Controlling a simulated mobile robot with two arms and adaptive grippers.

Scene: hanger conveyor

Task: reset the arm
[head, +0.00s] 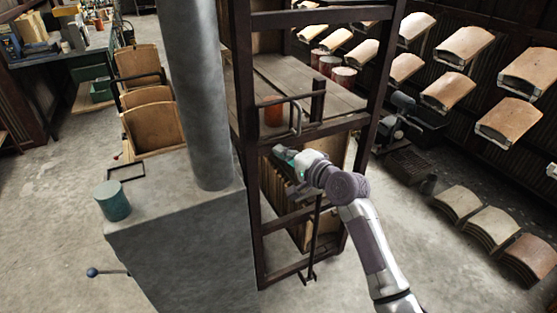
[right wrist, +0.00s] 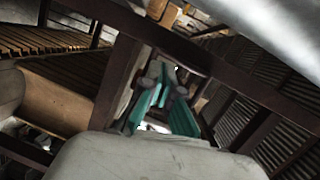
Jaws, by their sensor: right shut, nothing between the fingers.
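My right arm (head: 367,238) comes in from the lower right in the head view and reaches to the dark metal rack frame. Its gripper (head: 283,153) is at the rack's front, below the wooden shelf (head: 325,95) and in front of a stack of boards. In the right wrist view the teal fingers of the gripper (right wrist: 163,108) show close to dark frame bars. The gripper is shut with nothing between its fingers. My left arm and gripper are not in view.
A grey block with a thick pipe (head: 203,95) stands left of the rack and bears a teal can (head: 113,201). A red-brown can (head: 273,110) stands on the shelf. Curved tiles (head: 464,45) fill racks at right. The floor (head: 55,220) at left is mostly clear.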

